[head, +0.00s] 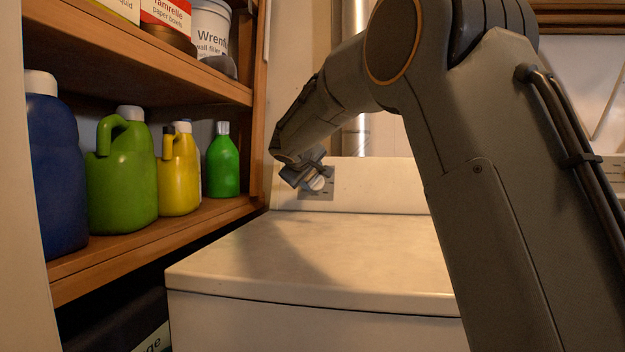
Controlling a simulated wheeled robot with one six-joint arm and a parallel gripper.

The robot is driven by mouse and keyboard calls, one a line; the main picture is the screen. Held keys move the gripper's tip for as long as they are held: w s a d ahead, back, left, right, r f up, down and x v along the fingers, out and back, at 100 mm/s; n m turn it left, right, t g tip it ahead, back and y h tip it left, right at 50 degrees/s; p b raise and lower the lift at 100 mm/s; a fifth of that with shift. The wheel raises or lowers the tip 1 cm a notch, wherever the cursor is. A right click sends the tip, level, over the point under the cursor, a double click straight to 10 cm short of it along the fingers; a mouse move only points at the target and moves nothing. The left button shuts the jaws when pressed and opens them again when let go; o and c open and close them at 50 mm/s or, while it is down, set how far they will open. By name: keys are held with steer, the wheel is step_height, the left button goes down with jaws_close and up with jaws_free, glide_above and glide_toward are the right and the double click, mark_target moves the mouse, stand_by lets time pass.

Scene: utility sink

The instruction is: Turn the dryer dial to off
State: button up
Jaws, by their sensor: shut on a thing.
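The dryer (300,260) is the white machine with a flat top in the middle of the head view. Its back panel (385,186) rises behind the top. The dial (317,184) is a small pale round knob on a grey plate at the left of that panel. My gripper (312,177) is at the dial and shut on it, with its fingers tilted across it. The gripper and wrist cover part of the dial and plate, so the dial's pointer and markings cannot be read.
A wooden shelf (160,240) on the left holds several bottles, including a blue one (55,170), green jug (128,175), yellow jug (178,175) and small green bottle (222,165). A metal pipe (354,30) runs up behind the panel. The dryer's top is clear.

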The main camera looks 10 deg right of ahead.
steer(key=n, duration=0.3)
steer(key=shift+a+f+n, duration=0.1)
steer(key=shift+a+n, duration=0.05)
steer(key=shift+n, duration=0.25)
steer(key=shift+f+n+p, duration=0.1)
steer(key=shift+n+p, duration=0.6)
steer(key=shift+n, duration=1.2)
steer(key=o, duration=1.1)
steer(key=shift+c, duration=0.2)
steer(key=shift+s, duration=0.1)
steer(key=v, duration=0.7)
steer(key=shift+s+a, duration=0.2)
steer(key=shift+s, duration=0.15)
